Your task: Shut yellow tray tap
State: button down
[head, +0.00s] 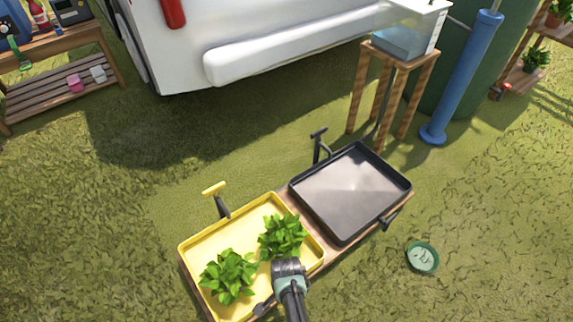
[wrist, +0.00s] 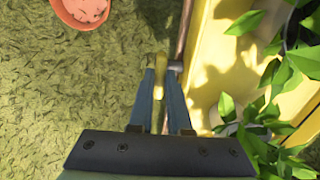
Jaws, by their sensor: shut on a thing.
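The yellow tray (head: 205,250) sits on a low wooden stand in the head view, holding two leafy plants (head: 228,276). A tap with a yellow handle (head: 213,188) stands upright at its back edge. In the wrist view, my gripper (wrist: 161,76) has its blue fingers on either side of another yellow tap handle (wrist: 160,92). This handle lies beside the tray's wooden edge and runs roughly along it. My gripper is shut on it. In the head view, my arm covers the front edge of the tray, so the fingers and held handle are hidden there.
A black tray (head: 350,190) with its own taps adjoins on the right. A green saucer (head: 422,258) lies on the grass. A terracotta saucer (wrist: 84,10) shows in the wrist view. Leaves (wrist: 258,140) hang close to my fingers' right. A water tank (head: 405,40) stands behind.

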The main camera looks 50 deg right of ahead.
jog(key=shift+m, duration=0.3)
jog(key=c, duration=0.9)
grip_release()
jog(key=shift+o, duration=0.2)
notch_tip(320, 180, up, 13)
jog(key=p, duration=0.9)
